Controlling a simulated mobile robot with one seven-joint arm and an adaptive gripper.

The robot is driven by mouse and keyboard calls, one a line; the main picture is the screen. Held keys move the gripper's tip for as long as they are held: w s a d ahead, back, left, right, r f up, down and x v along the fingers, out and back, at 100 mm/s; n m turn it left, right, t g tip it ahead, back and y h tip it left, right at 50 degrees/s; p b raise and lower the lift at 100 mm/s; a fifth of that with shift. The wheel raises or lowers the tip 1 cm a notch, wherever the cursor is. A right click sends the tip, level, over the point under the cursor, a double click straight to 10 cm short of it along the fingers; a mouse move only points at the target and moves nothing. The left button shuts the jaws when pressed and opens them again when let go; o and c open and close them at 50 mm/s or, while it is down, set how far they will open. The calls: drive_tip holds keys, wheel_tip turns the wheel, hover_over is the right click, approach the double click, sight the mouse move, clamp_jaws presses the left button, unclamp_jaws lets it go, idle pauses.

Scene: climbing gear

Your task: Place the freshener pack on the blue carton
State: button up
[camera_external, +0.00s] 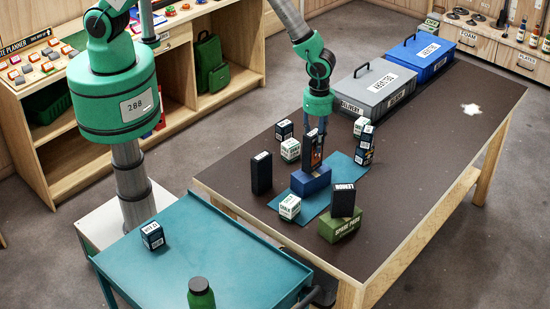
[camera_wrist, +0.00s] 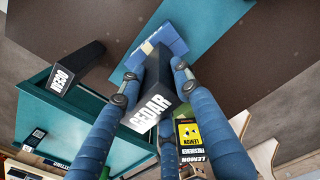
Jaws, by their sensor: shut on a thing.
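My gripper (camera_external: 316,142) is shut on a dark freshener pack (camera_external: 316,158) with an orange face. In the wrist view the pack (camera_wrist: 153,95) reads CEDAR and stands between the blue fingers of my gripper (camera_wrist: 152,92). The pack is upright over the blue carton (camera_external: 311,182), its lower end at or just above the carton's top; I cannot tell if they touch. The blue carton also shows beyond the pack in the wrist view (camera_wrist: 160,40), partly hidden. It sits on a teal mat (camera_external: 338,190) on the dark table.
A tall black box (camera_external: 261,173) stands left of the carton. A dark box (camera_external: 343,200) stands on a green box (camera_external: 340,226) at front right. White-green boxes (camera_external: 290,207) and a dark stack (camera_external: 365,146) are close by.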

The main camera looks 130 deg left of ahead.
drive_tip(key=shift+f, duration=0.55)
drive_tip(key=shift+f, duration=0.2)
drive_tip(key=o, duration=1.2)
drive_tip(key=shift+o, duration=0.2)
drive_tip(key=shift+r, duration=0.2)
drive_tip(key=shift+a+r+b, duration=0.15)
drive_tip(key=shift+r+b, duration=0.75)
drive_tip(key=shift+r, duration=5.1)
drive_tip(key=shift+r, duration=0.1)
